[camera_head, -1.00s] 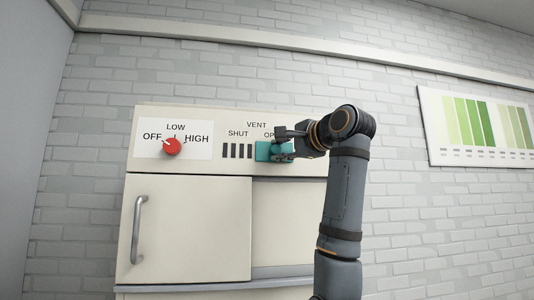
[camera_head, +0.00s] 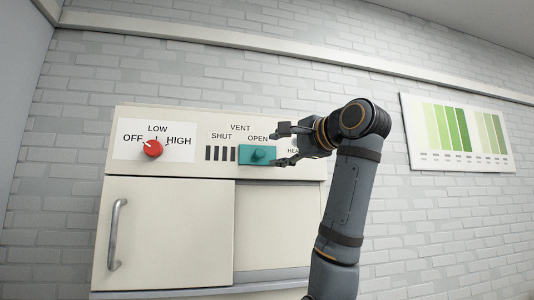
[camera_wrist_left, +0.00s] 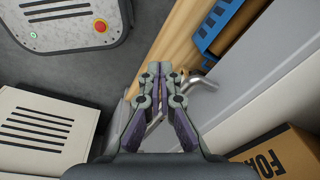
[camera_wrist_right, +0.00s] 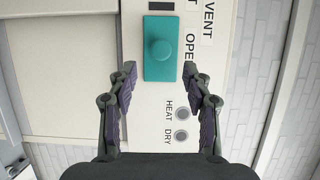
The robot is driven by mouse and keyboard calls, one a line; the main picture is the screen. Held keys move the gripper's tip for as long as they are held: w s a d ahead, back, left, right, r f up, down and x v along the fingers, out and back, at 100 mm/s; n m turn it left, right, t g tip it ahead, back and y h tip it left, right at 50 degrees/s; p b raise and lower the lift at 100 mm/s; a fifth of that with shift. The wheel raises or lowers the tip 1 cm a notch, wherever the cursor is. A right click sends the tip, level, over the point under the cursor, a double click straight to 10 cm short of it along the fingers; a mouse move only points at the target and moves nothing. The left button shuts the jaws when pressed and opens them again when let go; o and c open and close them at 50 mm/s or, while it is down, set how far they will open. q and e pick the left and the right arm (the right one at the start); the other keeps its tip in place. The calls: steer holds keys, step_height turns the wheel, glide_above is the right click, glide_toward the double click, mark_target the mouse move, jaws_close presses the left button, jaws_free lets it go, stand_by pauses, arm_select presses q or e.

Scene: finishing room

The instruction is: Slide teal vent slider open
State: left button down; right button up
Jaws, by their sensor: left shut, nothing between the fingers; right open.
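The teal vent slider (camera_head: 258,155) sits under the OPEN label, to the right of the dark vent slots (camera_head: 220,153). Its round knob shows in the right wrist view, where the slider (camera_wrist_right: 158,62) lies just beyond my fingertips. My right gripper (camera_head: 284,146) is open and empty, apart from the slider and just to its right. It also shows open in the right wrist view (camera_wrist_right: 160,72). My left gripper (camera_wrist_left: 162,70) is shut and empty in the left wrist view, away from the panel, and is not in the head view.
A red knob (camera_head: 152,148) with OFF, LOW and HIGH marks is on the left of the panel. A cabinet door with a handle (camera_head: 117,235) is below. HEAT and DRY buttons (camera_wrist_right: 181,113) are near my right fingers. A cardboard box (camera_wrist_left: 285,155) is near my left gripper.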

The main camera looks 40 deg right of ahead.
steer(key=s+a, duration=0.1)
steer(key=s, duration=0.5)
